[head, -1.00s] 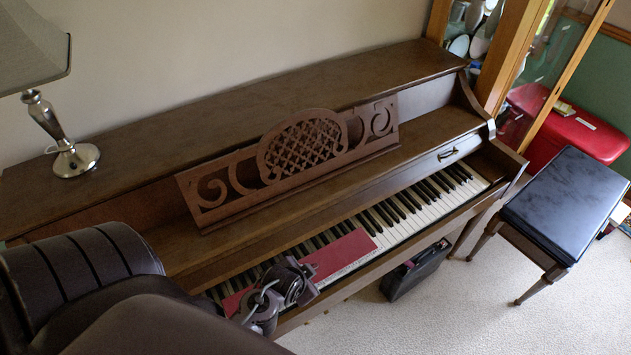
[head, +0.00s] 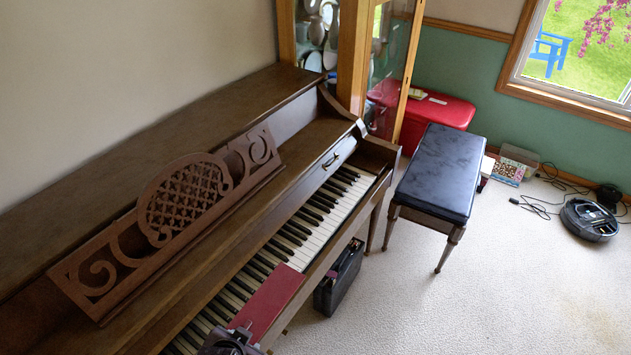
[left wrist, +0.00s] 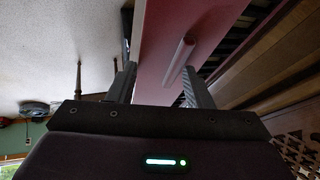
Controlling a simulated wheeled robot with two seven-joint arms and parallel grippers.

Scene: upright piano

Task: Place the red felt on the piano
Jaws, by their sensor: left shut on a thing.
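The red felt (head: 270,300) is a long flat strip over the front part of the piano keys, low in the head view. Whether it rests on them or hangs just above, I cannot tell. The upright piano (head: 150,145) is dark brown with its keyboard uncovered. My left gripper (head: 232,338) is shut on the felt's near part, at the bottom of the head view. In the left wrist view the pinkish-red felt (left wrist: 165,35) passes between the fingers of my left gripper (left wrist: 157,82), with a rod-like ridge along it. My right gripper is not in view.
A carved music stand (head: 165,210) rises behind the keys. A black case (head: 338,278) stands on the floor beside the piano. A black-topped bench (head: 440,172) is to the right, with a red chest (head: 430,110) behind. A robot vacuum (head: 590,218) sits far right. The carpet between is clear.

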